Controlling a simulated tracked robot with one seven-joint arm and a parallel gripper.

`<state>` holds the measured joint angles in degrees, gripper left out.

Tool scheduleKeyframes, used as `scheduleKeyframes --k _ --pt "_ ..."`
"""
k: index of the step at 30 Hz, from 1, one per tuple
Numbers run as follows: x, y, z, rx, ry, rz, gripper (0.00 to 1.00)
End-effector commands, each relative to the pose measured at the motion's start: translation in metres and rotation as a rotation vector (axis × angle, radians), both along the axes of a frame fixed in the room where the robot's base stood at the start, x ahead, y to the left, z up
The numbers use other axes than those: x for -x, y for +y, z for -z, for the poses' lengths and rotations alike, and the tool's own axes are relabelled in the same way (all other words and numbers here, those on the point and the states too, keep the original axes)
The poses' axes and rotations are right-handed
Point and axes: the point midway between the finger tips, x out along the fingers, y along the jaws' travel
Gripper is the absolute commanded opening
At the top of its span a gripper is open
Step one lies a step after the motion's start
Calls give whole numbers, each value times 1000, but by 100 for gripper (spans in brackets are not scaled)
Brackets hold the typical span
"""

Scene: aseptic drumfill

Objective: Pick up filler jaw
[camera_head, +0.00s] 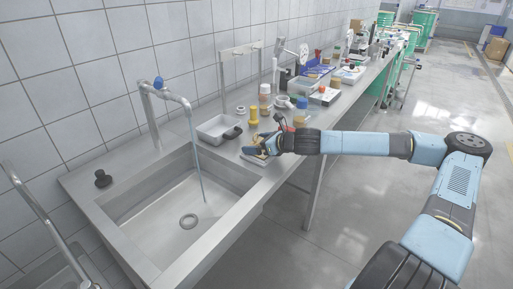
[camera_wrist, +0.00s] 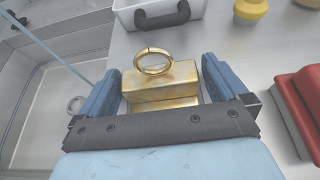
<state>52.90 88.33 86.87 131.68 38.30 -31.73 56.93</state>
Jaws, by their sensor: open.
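A brass block with a ring on top, apparently the filler jaw (camera_wrist: 160,92), lies on the steel counter in the wrist view. My gripper (camera_wrist: 160,88) is open, with one blue finger on each side of the block. I cannot tell whether either finger touches. In the head view my gripper (camera_head: 254,152) is low over the counter just right of the sink, and it mostly hides the block.
The sink (camera_head: 150,215) with a running tap (camera_head: 170,93) is at left. A white tray (camera_head: 215,129) with a dark handle lies behind the block. Yellow fittings (camera_head: 253,117) stand farther along. A red object (camera_wrist: 300,108) lies right of my gripper. The counter beyond is crowded.

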Motion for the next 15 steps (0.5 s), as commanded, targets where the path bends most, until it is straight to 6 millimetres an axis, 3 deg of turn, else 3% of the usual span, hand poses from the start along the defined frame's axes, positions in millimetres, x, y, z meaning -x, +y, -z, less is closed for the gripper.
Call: scheduleKeyframes --k 6,15 --pt "0 0 0 0 0 0 100" --pt "0 1 0 0 0 0 72"
